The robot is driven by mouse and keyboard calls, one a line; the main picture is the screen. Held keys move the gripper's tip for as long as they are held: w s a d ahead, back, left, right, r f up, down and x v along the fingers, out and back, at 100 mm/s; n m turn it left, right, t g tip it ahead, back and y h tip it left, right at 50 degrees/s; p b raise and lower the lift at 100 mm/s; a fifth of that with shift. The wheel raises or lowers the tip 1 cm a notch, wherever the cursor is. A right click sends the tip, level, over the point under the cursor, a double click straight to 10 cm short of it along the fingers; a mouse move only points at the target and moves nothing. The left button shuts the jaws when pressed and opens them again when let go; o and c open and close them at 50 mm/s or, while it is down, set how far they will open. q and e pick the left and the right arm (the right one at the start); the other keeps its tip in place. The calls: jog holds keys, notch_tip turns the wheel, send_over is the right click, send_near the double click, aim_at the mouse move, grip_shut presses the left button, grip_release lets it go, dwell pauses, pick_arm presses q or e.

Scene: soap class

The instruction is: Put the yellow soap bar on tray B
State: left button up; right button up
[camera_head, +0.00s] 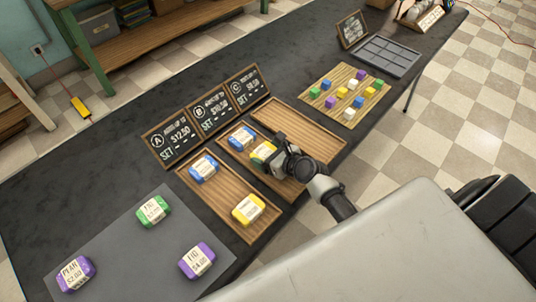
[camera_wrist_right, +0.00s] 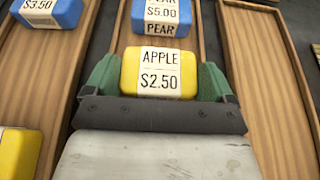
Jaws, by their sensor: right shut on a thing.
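My right gripper (camera_head: 272,155) is shut on a yellow soap bar (camera_head: 259,151), over the middle tray, tray B (camera_head: 277,183), behind which the B sign (camera_head: 211,112) stands. In the right wrist view, the green fingers (camera_wrist_right: 158,84) hold the yellow bar (camera_wrist_right: 134,72) by its two sides, its APPLE $2.50 label upward. I cannot tell whether the bar touches the tray floor. A blue bar (camera_head: 241,137) lies on tray B just beyond it. Another yellow bar (camera_head: 248,209) lies at the near end of tray A. My left gripper is not in view.
Tray A (camera_head: 219,207) also holds a blue bar (camera_head: 204,168). Tray C (camera_head: 301,134) is empty. A grey mat (camera_head: 131,249) with one green and two purple bars lies at left. A board of small coloured cubes (camera_head: 325,84) lies beyond tray C.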

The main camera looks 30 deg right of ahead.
jog(key=o, duration=0.9)
jog(key=shift+c, duration=0.2)
jog(key=shift+r, duration=0.15)
jog(key=p+v, duration=0.1)
jog(key=v, duration=1.1)
jog(key=shift+s, duration=0.1)
